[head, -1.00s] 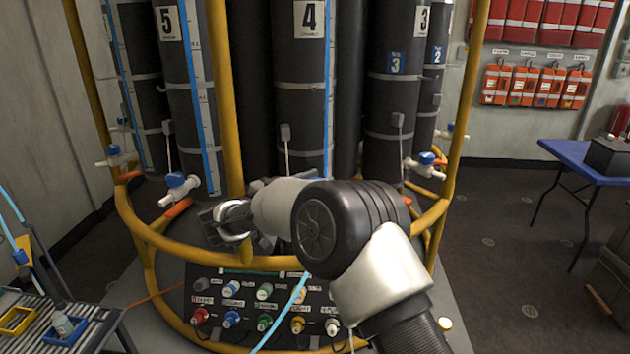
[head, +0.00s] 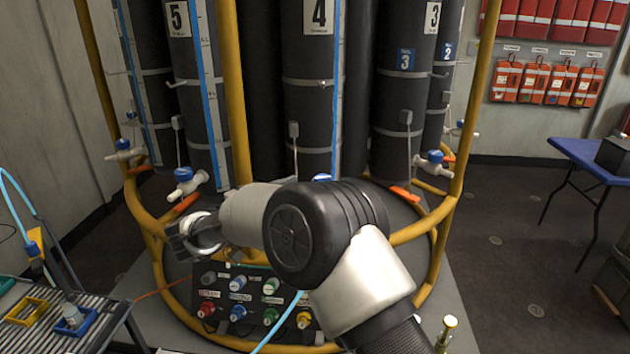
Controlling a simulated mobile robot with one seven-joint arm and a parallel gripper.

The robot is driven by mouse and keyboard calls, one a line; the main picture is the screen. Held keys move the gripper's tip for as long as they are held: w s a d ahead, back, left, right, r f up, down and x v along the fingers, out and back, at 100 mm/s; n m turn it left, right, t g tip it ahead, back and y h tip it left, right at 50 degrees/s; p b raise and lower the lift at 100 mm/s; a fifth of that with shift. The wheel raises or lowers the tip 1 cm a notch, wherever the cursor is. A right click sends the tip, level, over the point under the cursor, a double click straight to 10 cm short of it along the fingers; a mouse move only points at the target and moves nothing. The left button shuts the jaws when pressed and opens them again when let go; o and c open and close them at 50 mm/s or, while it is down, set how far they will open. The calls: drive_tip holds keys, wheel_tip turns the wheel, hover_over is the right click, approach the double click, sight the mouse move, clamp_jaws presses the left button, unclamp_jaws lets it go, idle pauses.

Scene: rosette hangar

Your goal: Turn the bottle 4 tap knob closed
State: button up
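Bottle 4 (head: 312,110) is a tall black cylinder with a white "4" label, standing in the middle of the yellow-railed frame. A small blue piece, apparently its tap knob (head: 321,177), just shows above my arm. The rest of that tap is hidden behind my arm, so I cannot tell its knob's angle. My gripper (head: 172,242) is left of that tap, in front of the yellow rail and above the panel's left side. Its dark fingers point left, apart from any tap, and their gap is unclear.
Bottle 5's tap (head: 184,182) and bottle 3's tap (head: 432,163) have blue knobs. The yellow rail (head: 415,230) curves around the bottles. A panel of coloured knobs (head: 225,300) lies below. A slatted table (head: 90,318) stands left, a blue table (head: 590,160) right.

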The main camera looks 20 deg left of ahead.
drive_tip(key=v, duration=0.9)
